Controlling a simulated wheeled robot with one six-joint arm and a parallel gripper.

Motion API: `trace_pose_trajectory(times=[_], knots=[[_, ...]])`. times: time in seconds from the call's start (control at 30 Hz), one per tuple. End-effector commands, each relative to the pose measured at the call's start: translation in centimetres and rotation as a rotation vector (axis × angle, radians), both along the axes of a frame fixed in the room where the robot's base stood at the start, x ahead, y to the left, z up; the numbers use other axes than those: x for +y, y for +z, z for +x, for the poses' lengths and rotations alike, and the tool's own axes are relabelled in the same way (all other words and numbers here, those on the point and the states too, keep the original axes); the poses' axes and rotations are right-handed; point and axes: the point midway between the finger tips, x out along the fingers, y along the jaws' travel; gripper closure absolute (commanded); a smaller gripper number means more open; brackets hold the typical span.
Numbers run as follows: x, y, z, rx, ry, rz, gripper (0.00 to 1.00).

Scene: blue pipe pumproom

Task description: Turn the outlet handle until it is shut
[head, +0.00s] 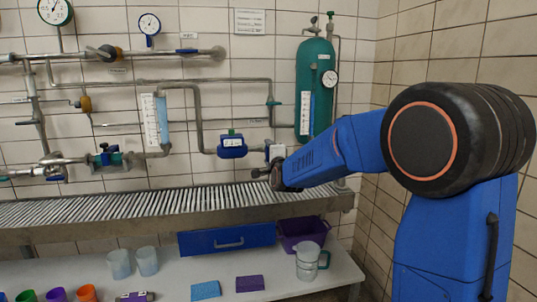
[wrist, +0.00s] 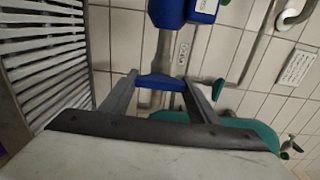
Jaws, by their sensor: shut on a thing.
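A blue handle (wrist: 162,82) sits across the end of a grey pipe (wrist: 164,50) in the wrist view; it appears to be the outlet handle. My gripper (wrist: 160,90) is shut on it, with one finger on each side. In the head view my gripper (head: 268,174) is at the wall pipework just above the slatted shelf, and it hides the handle there. A small tag (wrist: 183,54) hangs beside the pipe, too small to read. I cannot tell the handle's exact angle to the pipe.
A blue meter box (head: 232,147) is on the pipe left of my gripper. A green tank (head: 314,85) stands above right. A slatted shelf (head: 130,208) runs below. The lower table holds cups, sponges, a clear jug (head: 307,262) and a purple bin (head: 303,231).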

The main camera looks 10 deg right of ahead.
Motion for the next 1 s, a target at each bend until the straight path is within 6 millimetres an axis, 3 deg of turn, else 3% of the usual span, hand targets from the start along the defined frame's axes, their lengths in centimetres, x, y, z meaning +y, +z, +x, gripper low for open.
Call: trace_pose_trajectory(times=[0.53, 0.57, 0.63, 1.0], knots=[[-0.04, -0.16, -0.02, 0.003, -0.001, 0.029, 0.67], [-0.04, -0.16, -0.02, 0.003, -0.001, 0.028, 0.43], [-0.04, -0.15, -0.01, 0.003, -0.001, 0.028, 0.27], [0.00, -0.04, -0.29, 0.001, 0.000, 0.027, 0.27]])
